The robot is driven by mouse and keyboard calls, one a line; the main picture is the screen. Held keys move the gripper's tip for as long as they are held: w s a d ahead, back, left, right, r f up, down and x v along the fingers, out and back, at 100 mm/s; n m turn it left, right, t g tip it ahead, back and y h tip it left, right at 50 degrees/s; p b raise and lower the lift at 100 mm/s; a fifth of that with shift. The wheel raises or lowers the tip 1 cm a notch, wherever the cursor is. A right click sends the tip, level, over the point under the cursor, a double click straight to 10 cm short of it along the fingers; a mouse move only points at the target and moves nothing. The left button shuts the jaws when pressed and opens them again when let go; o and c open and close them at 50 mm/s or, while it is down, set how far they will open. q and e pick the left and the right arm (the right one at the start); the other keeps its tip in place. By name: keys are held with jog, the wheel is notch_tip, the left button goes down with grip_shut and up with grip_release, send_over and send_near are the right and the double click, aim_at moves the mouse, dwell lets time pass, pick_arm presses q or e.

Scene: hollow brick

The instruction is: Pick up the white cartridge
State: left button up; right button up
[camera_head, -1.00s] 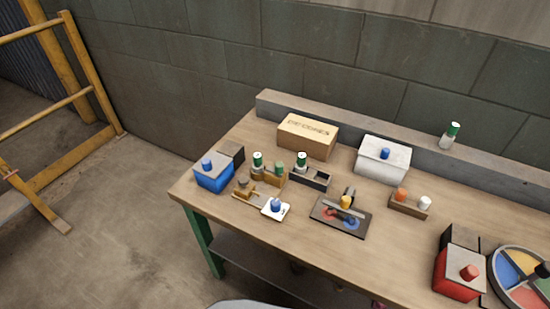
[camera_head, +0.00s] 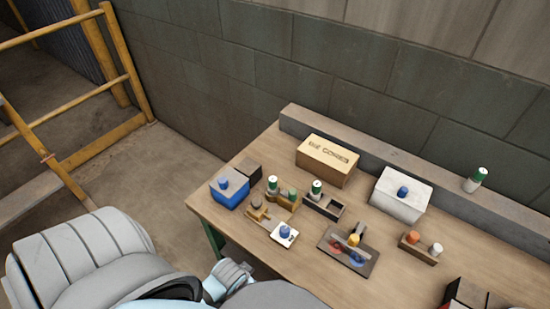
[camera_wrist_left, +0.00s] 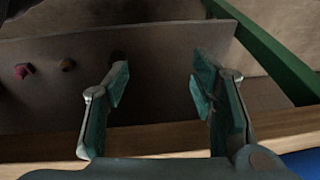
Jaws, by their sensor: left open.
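A small white cartridge (camera_head: 436,249) stands upright at the right end of a small wooden holder (camera_head: 415,252), beside an orange cartridge (camera_head: 412,237), in the head view. My left arm comes in at the lower left of the head view, but its gripper does not show there. In the left wrist view my left gripper (camera_wrist_left: 160,72) is open with nothing between its fingers. It is by the table's edge, with the shelf below in view, far from the white cartridge. My right gripper is in neither view.
Near the holder are a white box with a blue knob (camera_head: 401,195), a dark tray (camera_head: 349,250) and a cardboard box (camera_head: 327,160). A blue box (camera_head: 229,188) stands at the left table end. A green table leg (camera_wrist_left: 262,45) shows.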

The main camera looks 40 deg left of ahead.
pick_arm(q)
jog(key=w+r+p, duration=0.2)
jog(key=w+r, duration=0.2)
jog(key=r, duration=0.5)
jog(key=n+t+y+p, duration=0.1)
jog(key=n+y+p, duration=0.1)
jog(key=n, duration=0.5)
send_near(273, 181)
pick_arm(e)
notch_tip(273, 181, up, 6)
pick_arm(q)
jog(key=b+x, duration=0.3)
jog(key=x, duration=0.9)
jog(key=shift+f+b, duration=0.15)
jog(key=shift+b, duration=0.25)
jog(key=shift+c, duration=0.3)
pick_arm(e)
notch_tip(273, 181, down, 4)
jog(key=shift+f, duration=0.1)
pick_arm(q)
grip_shut()
jog(key=shift+r, duration=0.25)
